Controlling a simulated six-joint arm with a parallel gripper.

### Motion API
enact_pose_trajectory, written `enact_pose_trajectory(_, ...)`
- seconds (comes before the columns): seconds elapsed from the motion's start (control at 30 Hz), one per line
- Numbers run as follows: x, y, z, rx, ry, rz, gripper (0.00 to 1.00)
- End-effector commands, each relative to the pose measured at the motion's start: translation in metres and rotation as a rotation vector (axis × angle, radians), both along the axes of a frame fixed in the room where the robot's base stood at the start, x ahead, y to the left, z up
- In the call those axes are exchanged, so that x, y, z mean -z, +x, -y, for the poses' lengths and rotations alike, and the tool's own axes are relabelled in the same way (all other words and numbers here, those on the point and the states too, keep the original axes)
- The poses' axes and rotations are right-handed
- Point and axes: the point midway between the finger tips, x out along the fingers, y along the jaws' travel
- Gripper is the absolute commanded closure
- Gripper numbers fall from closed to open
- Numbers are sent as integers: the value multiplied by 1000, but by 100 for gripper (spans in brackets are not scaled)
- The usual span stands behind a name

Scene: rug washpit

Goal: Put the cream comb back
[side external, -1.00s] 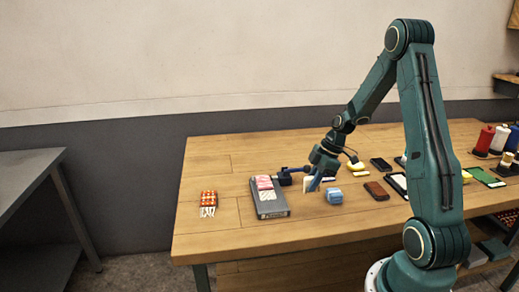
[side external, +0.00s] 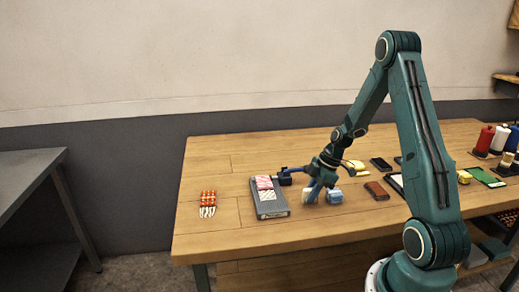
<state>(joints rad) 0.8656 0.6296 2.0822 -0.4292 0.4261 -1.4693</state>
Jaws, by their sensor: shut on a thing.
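My gripper (side external: 311,193) points down over the table just right of the grey tray (side external: 272,214). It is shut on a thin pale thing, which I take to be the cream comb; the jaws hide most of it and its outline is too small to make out. The grey tray lies flat and holds a pink-and-white piece (side external: 264,182) at its back, with a pale, red-marked part in front of it. A light blue block (side external: 334,197) sits close to the right of my gripper.
An orange-and-white set of pieces (side external: 208,203) lies left of the tray. A brown block (side external: 376,190), a black block (side external: 380,164) and yellow pieces (side external: 354,166) lie to the right. The table's front left is clear.

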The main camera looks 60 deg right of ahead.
Motion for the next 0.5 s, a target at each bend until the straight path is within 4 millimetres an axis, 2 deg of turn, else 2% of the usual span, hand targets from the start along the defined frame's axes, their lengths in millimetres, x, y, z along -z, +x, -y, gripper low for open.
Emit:
enact_pose_trajectory(0.1,3,0,0,0,1,-1,100)
enact_pose_trajectory(0.13,3,0,0,0,0,0,80)
enact_pose_trajectory(0.23,2,0,0,0,0,0,62)
enact_pose_trajectory(0.5,2,0,0,0,0,0,62)
